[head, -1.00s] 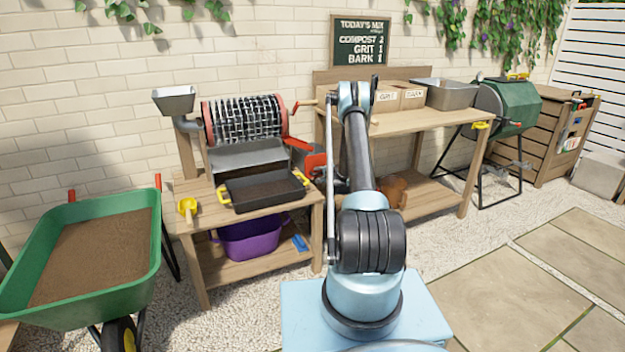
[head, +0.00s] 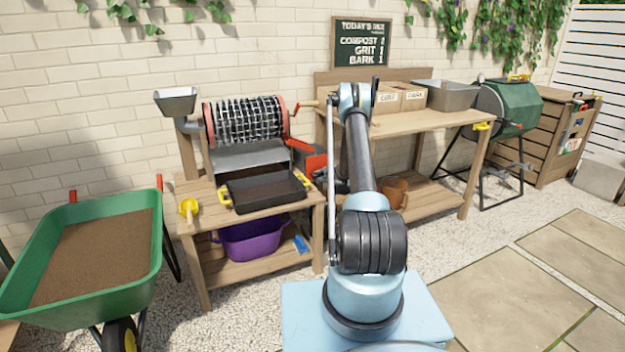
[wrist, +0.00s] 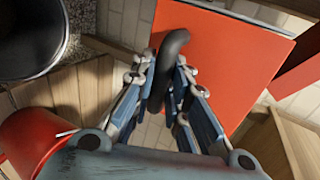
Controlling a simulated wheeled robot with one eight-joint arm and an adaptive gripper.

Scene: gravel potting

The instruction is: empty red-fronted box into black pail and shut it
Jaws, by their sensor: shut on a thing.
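The red-fronted box shows as a flat red panel (wrist: 220,65) in the wrist view, with a black curved handle (wrist: 175,45) on it. My gripper (wrist: 172,88) is shut on this handle. In the head view the red front (head: 315,162) is beside the sieve bench, and my arm partly hides it. The inside of the box is not visible. A dark round container (wrist: 32,45), seemingly the black pail, is at the top left of the wrist view, apart from my fingers. I cannot make out its contents.
A black tray with yellow handles (head: 262,190) and a yellow scoop (head: 189,209) lie on the low bench. A purple tub (head: 250,240) is beneath. A brown pot (head: 396,192) stands on the right bench's shelf. A green wheelbarrow (head: 140,262) is at the left.

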